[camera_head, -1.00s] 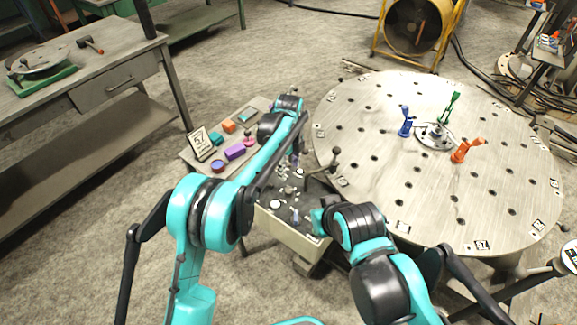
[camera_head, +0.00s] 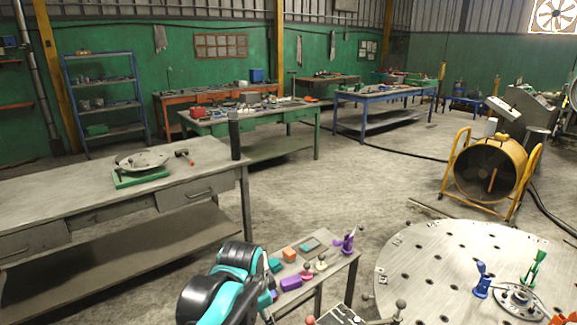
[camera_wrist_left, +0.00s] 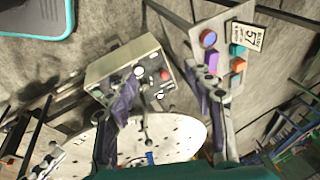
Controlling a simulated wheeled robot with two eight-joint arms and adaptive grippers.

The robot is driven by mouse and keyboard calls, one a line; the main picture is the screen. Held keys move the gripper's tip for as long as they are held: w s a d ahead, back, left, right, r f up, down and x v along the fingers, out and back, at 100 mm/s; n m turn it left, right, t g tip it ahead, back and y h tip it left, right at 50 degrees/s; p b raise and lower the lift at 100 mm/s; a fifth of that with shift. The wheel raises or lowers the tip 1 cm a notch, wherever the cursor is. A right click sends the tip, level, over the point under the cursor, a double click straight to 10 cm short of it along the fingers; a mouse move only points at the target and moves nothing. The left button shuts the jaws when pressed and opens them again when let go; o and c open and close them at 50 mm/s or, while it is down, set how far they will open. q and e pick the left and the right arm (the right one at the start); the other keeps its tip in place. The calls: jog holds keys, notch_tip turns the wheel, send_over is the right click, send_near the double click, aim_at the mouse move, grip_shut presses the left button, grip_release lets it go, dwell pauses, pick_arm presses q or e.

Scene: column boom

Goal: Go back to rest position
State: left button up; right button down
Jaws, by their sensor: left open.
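My left arm (camera_head: 232,285) is folded at the bottom of the head view, and its gripper is hidden there. In the left wrist view my left gripper (camera_wrist_left: 160,80) is open, its two fingers spread apart with nothing seen held between them. The grey control box (camera_wrist_left: 135,75) and the small side table (camera_wrist_left: 226,70) show beyond the fingers. My right arm and gripper are not in view.
The side table (camera_head: 335,268) holds a purple clamp (camera_head: 347,240), an orange block (camera_head: 289,254) and other small parts. The round perforated table (camera_head: 420,270) is at the lower right. A grey workbench (camera_head: 90,195) stands left. Open floor lies behind.

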pick_arm(q)
jog(key=s+a+f+n+t+y, duration=0.1)
jog(key=s+a+f+n+t, duration=0.2)
jog(key=s+a+n, duration=0.8)
jog(key=s+f+n, duration=0.1)
jog(key=s, duration=0.3)
jog(key=shift+s+a+f, duration=0.2)
jog(key=shift+a+f, duration=0.05)
